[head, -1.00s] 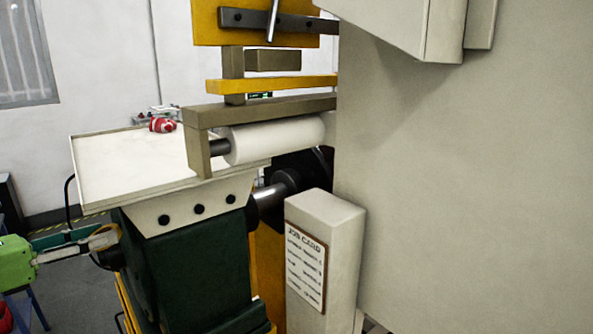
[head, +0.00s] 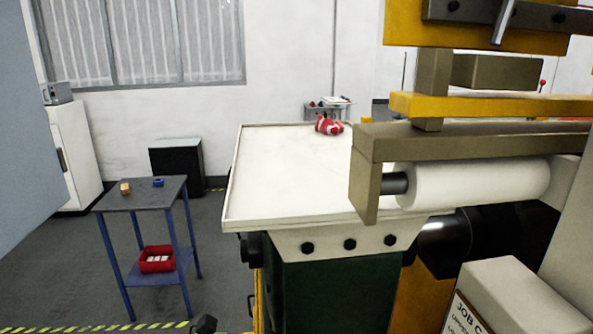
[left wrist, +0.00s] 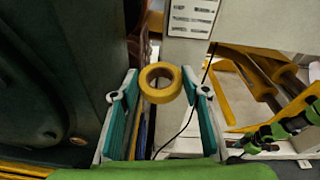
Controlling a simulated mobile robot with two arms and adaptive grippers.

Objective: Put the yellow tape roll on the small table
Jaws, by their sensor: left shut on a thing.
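The yellow tape roll (left wrist: 160,83) is between the fingertips of my left gripper (left wrist: 160,92) in the left wrist view. The gripper is shut on its outer rim, and the roll's hole shows. A small table (head: 140,201) with a dark grey top and blue legs stands at the left in the head view. My left gripper and the roll are out of the head view. Green and black parts at the right edge of the left wrist view may be my right gripper; its jaws cannot be made out.
On the small table are a tan block (head: 125,188) and a blue ring-like item (head: 158,182); a red bin (head: 157,259) sits on its lower shelf. A large machine with a white tray top (head: 290,180) stands to the right. Open floor lies between them.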

